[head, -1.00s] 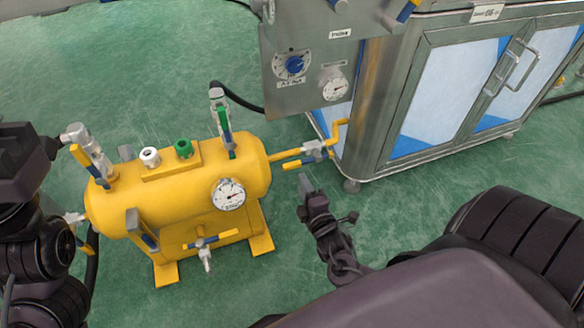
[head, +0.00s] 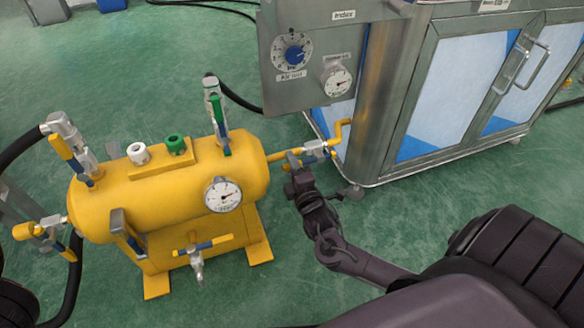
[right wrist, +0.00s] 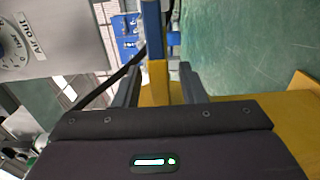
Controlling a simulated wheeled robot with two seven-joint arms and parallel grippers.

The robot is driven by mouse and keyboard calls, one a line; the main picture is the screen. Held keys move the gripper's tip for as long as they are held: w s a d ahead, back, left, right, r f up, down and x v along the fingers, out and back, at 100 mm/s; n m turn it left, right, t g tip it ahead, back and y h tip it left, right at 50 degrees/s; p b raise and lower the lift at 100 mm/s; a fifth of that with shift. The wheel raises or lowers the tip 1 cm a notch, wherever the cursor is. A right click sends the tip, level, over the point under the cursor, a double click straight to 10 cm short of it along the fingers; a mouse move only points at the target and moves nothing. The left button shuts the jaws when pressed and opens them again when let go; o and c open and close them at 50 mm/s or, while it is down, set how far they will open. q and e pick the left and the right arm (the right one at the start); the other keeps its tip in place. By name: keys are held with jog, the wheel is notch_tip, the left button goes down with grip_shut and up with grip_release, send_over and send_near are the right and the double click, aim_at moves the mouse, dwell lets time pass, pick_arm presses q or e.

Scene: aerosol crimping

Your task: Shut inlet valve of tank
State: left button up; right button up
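The yellow tank (head: 165,205) stands on the floor at the left of the head view. A valve (head: 316,150) with a blue and yellow handle sits on the pipe at its right end. My right gripper (head: 297,163) is at this valve, from below and in front. In the right wrist view a blue and yellow bar (right wrist: 157,75) stands between the two parted fingers (right wrist: 161,85), with gaps on both sides. My left gripper is out of view. Other valves are at the tank's left end (head: 40,230), top (head: 217,115) and front (head: 200,247). No label marks the inlet.
A metal cabinet (head: 385,110) with glazed doors stands right behind the valve. Its panel carries a dial (head: 292,52) and a gauge (head: 338,82). A pressure gauge (head: 222,194) sits on the tank's front. Black hoses run at left and behind.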

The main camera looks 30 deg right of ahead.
jog(key=shift+c, duration=0.3)
grip_shut()
